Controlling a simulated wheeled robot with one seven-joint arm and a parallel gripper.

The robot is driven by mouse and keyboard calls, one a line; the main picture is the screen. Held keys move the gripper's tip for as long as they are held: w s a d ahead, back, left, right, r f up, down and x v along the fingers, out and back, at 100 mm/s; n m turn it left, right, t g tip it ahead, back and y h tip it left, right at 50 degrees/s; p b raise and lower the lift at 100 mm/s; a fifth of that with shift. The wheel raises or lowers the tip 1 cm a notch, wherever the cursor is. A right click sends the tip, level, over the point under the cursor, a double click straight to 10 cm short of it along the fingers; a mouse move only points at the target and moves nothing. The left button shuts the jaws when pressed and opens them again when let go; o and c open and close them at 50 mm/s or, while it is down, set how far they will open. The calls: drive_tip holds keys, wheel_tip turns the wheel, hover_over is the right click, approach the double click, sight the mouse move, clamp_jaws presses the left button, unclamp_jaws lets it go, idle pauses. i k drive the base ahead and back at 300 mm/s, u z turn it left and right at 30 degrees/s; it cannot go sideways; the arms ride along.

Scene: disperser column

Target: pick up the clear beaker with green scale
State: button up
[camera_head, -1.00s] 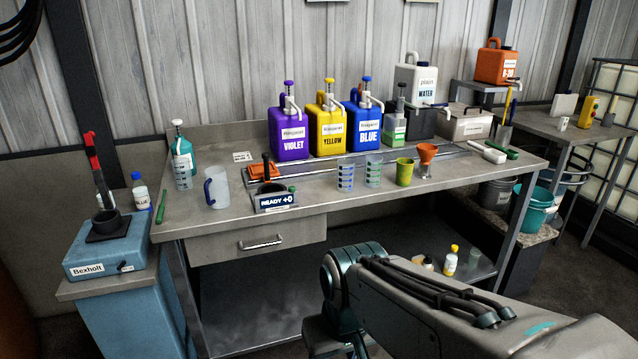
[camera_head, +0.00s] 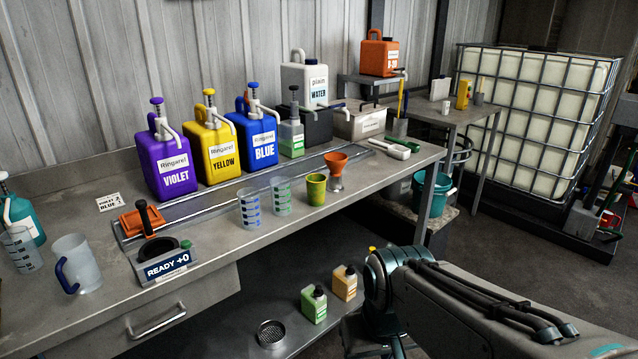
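The clear beaker with green scale (camera_head: 281,194) stands upright on the grey workbench (camera_head: 225,235), near its front edge. A clear beaker with blue scale (camera_head: 249,208) stands close on its left. A yellow-green cup (camera_head: 316,189) stands on its right. My arm reaches in from the lower right, below and in front of the bench. My gripper does not show; its end is out of sight below the picture edge or behind the arm.
Violet (camera_head: 162,160), yellow (camera_head: 211,143) and blue (camera_head: 252,132) pump containers stand behind the beakers. An orange funnel (camera_head: 336,170) stands to the right. A scale reading "READY +0" (camera_head: 166,266) and a frosted jug (camera_head: 76,265) are at left. Bottles (camera_head: 314,304) sit on the lower shelf.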

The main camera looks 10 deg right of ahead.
sight(281, 196)
drive_tip(key=z, duration=0.25)
drive_tip(key=i, duration=0.6)
drive_tip(key=u, duration=0.55)
drive_tip(key=i, duration=0.65)
drive_tip(key=u, duration=0.7)
